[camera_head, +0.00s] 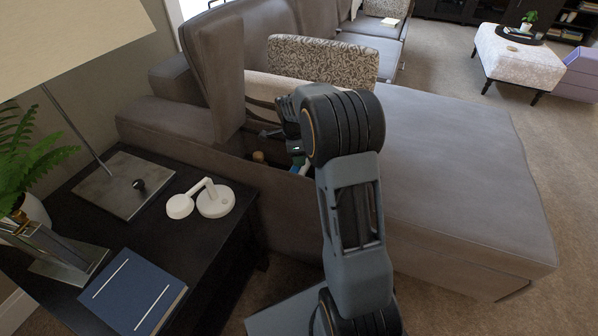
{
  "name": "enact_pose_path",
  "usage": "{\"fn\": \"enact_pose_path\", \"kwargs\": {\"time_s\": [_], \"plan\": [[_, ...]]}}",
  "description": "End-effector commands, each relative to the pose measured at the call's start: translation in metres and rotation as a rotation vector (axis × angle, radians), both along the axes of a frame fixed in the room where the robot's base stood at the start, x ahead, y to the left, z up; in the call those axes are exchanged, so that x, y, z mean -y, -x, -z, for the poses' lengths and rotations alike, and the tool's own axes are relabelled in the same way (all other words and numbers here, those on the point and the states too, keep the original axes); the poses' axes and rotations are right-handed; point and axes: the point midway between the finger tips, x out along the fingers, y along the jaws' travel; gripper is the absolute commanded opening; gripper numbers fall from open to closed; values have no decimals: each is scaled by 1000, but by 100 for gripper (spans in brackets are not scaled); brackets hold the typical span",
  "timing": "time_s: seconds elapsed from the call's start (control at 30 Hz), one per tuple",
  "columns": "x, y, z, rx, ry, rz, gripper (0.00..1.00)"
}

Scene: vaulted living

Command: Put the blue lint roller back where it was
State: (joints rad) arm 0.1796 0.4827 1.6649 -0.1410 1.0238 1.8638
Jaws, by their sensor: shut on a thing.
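My arm reaches over the near end of the grey sofa (440,165), and its wrist hides much of what is beneath. My gripper (270,133) is small and dark in this view, low by the sofa back. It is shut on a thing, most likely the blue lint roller. A small blue and white piece (299,166) shows just below the wrist, probably part of the roller; the rest is hidden. A small tan thing (258,156) lies in the dark gap to its left.
A dark side table (205,245) stands at the left with a white lamp-like object (214,200), a blue book (134,292), a lamp base (122,184) and a fern (25,145). A patterned cushion (325,62) leans behind my arm. The sofa's right seat is clear.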

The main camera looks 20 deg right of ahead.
Motion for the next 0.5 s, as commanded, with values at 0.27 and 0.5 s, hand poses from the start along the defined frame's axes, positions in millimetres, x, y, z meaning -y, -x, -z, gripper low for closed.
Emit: {"fn": "enact_pose_path", "kwargs": {"time_s": [0.27,0.5], "plan": [[0,0,26,-3,0,-1,9],[0,0,60,-1,0,-1,9]]}}
